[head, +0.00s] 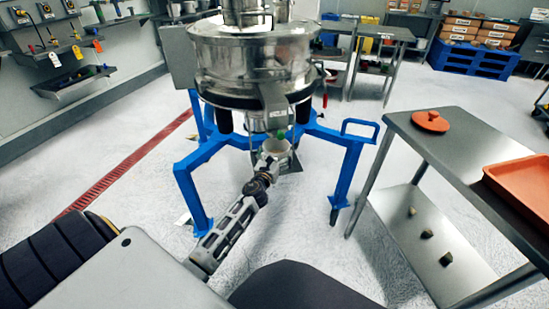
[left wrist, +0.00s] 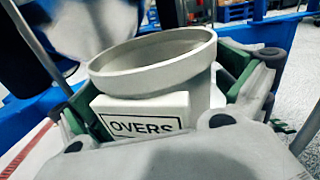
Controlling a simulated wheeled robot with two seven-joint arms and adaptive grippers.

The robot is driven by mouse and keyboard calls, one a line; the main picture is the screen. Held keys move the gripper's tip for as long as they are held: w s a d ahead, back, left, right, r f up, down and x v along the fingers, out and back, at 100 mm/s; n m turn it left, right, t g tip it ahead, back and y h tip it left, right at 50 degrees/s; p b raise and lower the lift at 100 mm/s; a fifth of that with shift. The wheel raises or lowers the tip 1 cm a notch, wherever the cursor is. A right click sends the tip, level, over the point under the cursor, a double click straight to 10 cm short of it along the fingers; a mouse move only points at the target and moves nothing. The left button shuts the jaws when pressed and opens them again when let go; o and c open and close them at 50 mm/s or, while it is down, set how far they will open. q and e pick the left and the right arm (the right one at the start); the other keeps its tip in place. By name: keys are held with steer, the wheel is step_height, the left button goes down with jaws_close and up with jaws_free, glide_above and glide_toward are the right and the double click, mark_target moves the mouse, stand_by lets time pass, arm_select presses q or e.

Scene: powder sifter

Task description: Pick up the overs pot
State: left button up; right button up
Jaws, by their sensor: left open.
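The overs pot (left wrist: 150,78) is a pale grey round pot with a wide rim and a white label reading OVERS. It stands upright between the green-padded fingers of my left gripper (left wrist: 168,92) in the left wrist view. The fingers are on either side of it and the gripper is open; I cannot tell whether a pad touches it. In the head view the pot (head: 274,147) is small, below the sifter's spout (head: 275,103), with my left gripper (head: 268,163) at its near side. My right gripper is not in view.
The steel sifter (head: 250,55) stands on a blue frame (head: 190,180) just behind and around the pot. A steel table (head: 450,150) on the right holds an orange lid (head: 430,121) and an orange tray (head: 520,185). Small dark pieces lie on its lower shelf (head: 410,245).

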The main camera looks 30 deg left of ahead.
arm_select(q)
steer(key=c, duration=0.7)
steer(key=shift+c, duration=1.2)
steer(key=shift+r, duration=0.1)
steer(key=shift+r, duration=0.15)
